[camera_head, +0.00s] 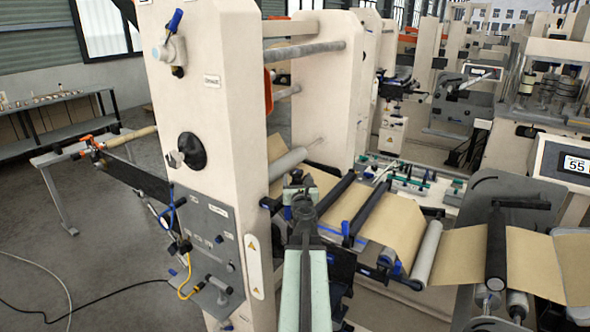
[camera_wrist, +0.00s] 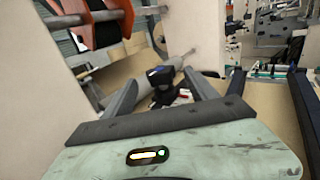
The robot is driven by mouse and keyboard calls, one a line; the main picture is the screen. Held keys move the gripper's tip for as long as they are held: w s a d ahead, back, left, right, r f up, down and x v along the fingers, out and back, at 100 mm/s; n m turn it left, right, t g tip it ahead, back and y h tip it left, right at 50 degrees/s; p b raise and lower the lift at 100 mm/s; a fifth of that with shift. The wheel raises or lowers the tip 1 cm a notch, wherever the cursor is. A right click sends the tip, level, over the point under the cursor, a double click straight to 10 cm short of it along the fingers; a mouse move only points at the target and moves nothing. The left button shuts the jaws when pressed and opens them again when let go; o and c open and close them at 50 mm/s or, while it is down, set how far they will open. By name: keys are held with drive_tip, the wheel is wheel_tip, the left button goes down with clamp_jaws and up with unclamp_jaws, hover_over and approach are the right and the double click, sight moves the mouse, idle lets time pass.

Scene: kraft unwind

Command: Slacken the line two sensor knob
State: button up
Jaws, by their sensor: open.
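A dark knob with a blue part (camera_wrist: 160,76) shows in the wrist view beyond my gripper, between the lines of its two fingers. I cannot read a label on it, so I cannot tell for sure that it is the line two sensor knob. My gripper (camera_wrist: 162,84) is open, with a grey finger on each side and nothing held. The fingers do not visibly touch the knob. In the head view my gripper (camera_head: 299,187) is beside the kraft web at the tall cream frame, and my arm hides what lies behind it.
A grey roller (camera_head: 290,163) runs just beyond my gripper. The brown kraft web (camera_head: 395,232) passes over dark rollers (camera_head: 365,207) to the right. The cream frame (camera_head: 208,110) with a grey control panel (camera_head: 205,240) stands close on the left. Open floor (camera_head: 60,235) lies farther left.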

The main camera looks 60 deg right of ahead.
sight(296, 169)
drive_tip(key=x, duration=0.8)
drive_tip(key=shift+s+a, duration=0.1)
drive_tip(key=shift+s, duration=0.05)
drive_tip(key=shift+c, duration=0.3)
